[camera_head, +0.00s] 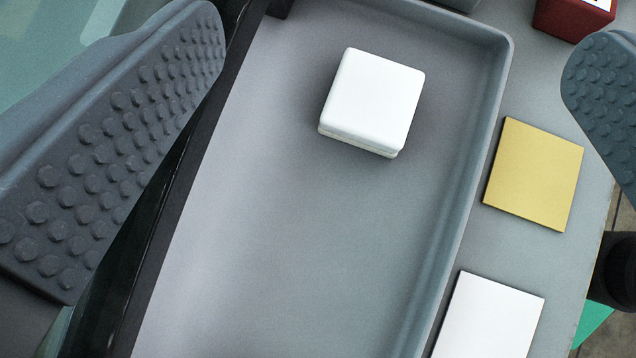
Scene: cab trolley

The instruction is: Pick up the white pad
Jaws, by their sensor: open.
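A flat white square pad (488,318) lies on the grey surface at the lower right, just outside the tray, and the bottom edge of the picture cuts it off. My gripper (396,50) is open, with one studded finger at the left and the other at the right edge. Nothing is held between the fingers. The white pad lies between the two fingers' sides of the picture, low and apart from both. A thicker white block with rounded corners (374,98) sits inside the grey tray, also apart from the fingers.
The shallow grey tray (290,230) has a raised rim and is mostly bare. A yellow square pad (534,174) lies right of the rim, above the white pad. A dark red box (572,18) stands at the top right. The surface's edge is at the right.

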